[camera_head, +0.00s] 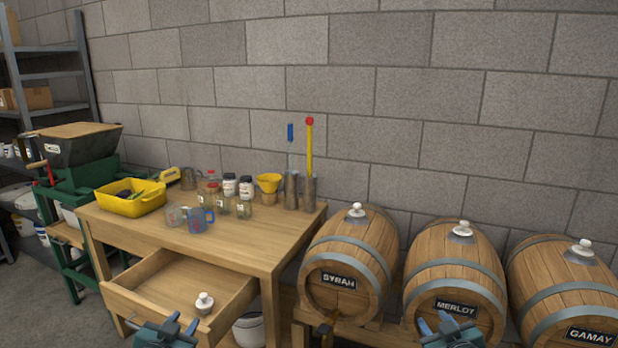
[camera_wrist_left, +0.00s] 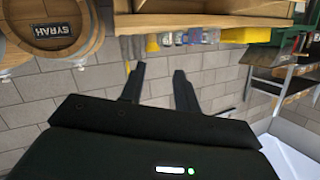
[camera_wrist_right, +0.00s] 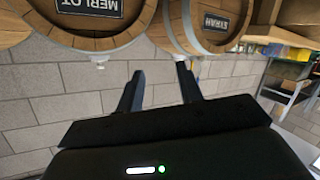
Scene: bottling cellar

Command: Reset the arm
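My left gripper (camera_head: 168,328) is at the bottom of the head view, in front of the open drawer. Its two fingers are apart with nothing between them, as the left wrist view (camera_wrist_left: 158,85) also shows. My right gripper (camera_head: 449,328) is at the bottom of the head view, in front of the Merlot barrel (camera_head: 455,262). Its fingers are also apart and empty in the right wrist view (camera_wrist_right: 160,88). Both wrist views show the room upside down.
The wooden table (camera_head: 255,248) has its drawer (camera_head: 153,318) pulled open, with a white-topped bung (camera_head: 204,302) inside. A yellow tub (camera_head: 130,198), jars and jugs stand on top. The Syrah barrel (camera_head: 343,240) and Gamay barrel (camera_head: 570,270) flank the Merlot one; white bungs top all three.

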